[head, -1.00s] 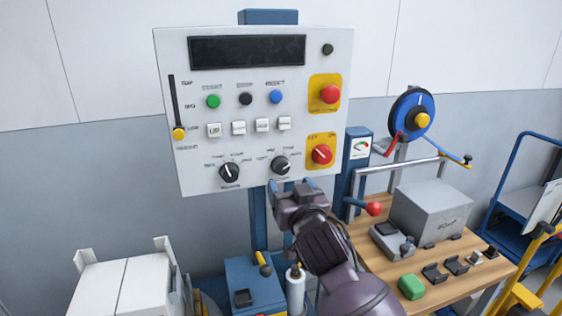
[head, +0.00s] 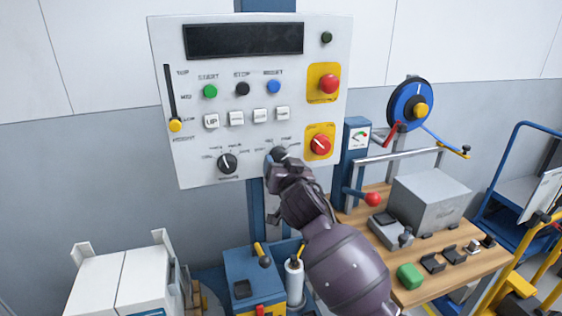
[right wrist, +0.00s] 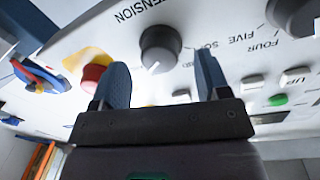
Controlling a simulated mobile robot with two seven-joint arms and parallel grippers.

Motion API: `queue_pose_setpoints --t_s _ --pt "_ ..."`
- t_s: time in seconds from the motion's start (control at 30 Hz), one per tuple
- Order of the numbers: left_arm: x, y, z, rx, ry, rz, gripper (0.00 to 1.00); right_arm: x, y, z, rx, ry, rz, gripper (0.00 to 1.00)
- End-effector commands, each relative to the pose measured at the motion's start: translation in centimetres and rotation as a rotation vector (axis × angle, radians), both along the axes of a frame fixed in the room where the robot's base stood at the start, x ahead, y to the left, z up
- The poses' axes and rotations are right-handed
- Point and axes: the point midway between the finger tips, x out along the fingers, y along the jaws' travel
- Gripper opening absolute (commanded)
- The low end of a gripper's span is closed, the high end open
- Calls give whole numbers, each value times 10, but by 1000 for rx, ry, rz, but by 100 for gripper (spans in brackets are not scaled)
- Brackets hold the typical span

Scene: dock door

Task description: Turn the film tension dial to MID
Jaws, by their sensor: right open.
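The film tension dial (right wrist: 160,48) is a dark round knob on the white control panel (head: 215,172). In the upside-down right wrist view it sits between my open fingers, with "TENSION" printed beside it. Its white pointer slants to the lower left there, which is up and right on the panel. The position labels are too hidden or small to read. My right gripper (right wrist: 161,68) is open, with a finger on each side of the dial; contact cannot be told. In the head view the right gripper (head: 276,163) covers most of the dial. My left gripper is not in view.
A second black dial (head: 227,163) is left of the tension dial. A red rotary switch (head: 320,145) on yellow is close to its right. White push buttons (head: 260,115) are above. A red-knobbed lever (head: 372,199) and a wooden bench (head: 430,279) are at the right.

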Motion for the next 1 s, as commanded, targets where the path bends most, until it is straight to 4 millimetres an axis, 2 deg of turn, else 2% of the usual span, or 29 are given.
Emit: queue_pose_setpoints --t_s 0.23,0.6,0.67,0.93,1.0 --pt "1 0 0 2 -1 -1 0 20 5 0 -1 0 0 69" --pt "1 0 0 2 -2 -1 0 23 5 0 0 0 0 69" --pt "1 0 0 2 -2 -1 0 23 5 0 0 0 0 61" --pt "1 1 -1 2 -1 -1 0 23 5 0 0 0 0 20" --pt "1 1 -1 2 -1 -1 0 23 5 0 -1 0 0 20"
